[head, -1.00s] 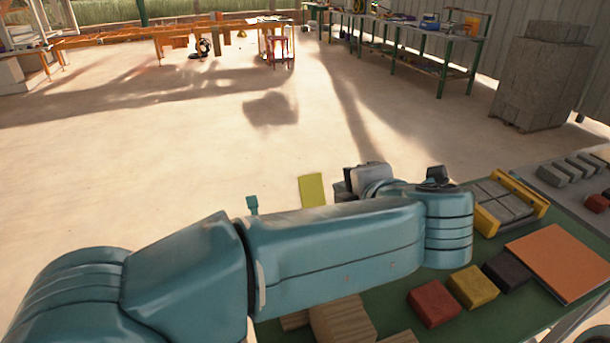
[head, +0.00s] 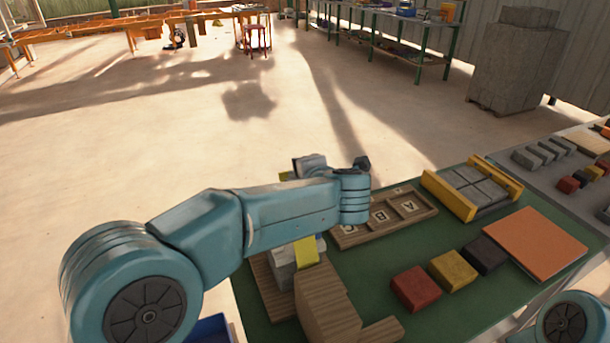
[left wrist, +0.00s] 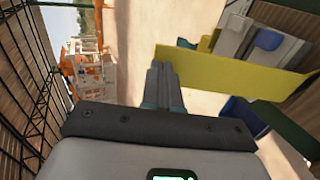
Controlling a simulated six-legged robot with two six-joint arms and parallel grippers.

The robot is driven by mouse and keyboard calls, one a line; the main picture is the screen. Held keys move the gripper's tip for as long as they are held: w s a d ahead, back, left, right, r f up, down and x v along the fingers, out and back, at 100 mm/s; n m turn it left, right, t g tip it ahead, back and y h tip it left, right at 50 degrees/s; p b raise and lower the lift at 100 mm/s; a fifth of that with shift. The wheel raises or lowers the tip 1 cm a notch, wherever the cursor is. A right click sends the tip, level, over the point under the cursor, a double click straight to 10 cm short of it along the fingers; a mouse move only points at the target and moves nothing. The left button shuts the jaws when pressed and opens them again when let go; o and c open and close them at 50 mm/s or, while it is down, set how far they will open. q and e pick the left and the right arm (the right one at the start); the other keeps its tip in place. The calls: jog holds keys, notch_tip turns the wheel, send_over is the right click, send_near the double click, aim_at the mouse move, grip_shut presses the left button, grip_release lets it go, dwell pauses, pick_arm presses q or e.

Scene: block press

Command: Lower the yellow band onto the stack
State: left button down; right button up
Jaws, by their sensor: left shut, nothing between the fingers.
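The yellow band (head: 306,253) shows below my left forearm in the head view, beside pale grey blocks (head: 283,274) that look like the stack. My forearm hides part of the band. In the left wrist view the yellow band (left wrist: 225,74) runs across the picture, long and flat. My left gripper (left wrist: 161,68) is shut with nothing between its fingers, and its tips overlap the band's left end in that view. I cannot tell whether they touch it. In the head view its fingers are hidden behind my arm. My right gripper is out of view.
Wooden blocks (head: 328,300) stand in front of the stack on the green table mat (head: 385,262). A lettered wooden tray (head: 395,212), a yellow-sided frame of grey blocks (head: 472,188), red (head: 416,288), yellow (head: 453,270) and black blocks (head: 485,254), and an orange plate (head: 535,243) lie rightward.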

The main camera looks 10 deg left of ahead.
pick_arm(q)
jog(key=shift+w+a+f, duration=0.15)
jog(key=shift+w+a, duration=0.05)
jog(key=shift+a, duration=0.05)
jog(key=shift+s, duration=0.1)
jog(key=shift+d, duration=0.1)
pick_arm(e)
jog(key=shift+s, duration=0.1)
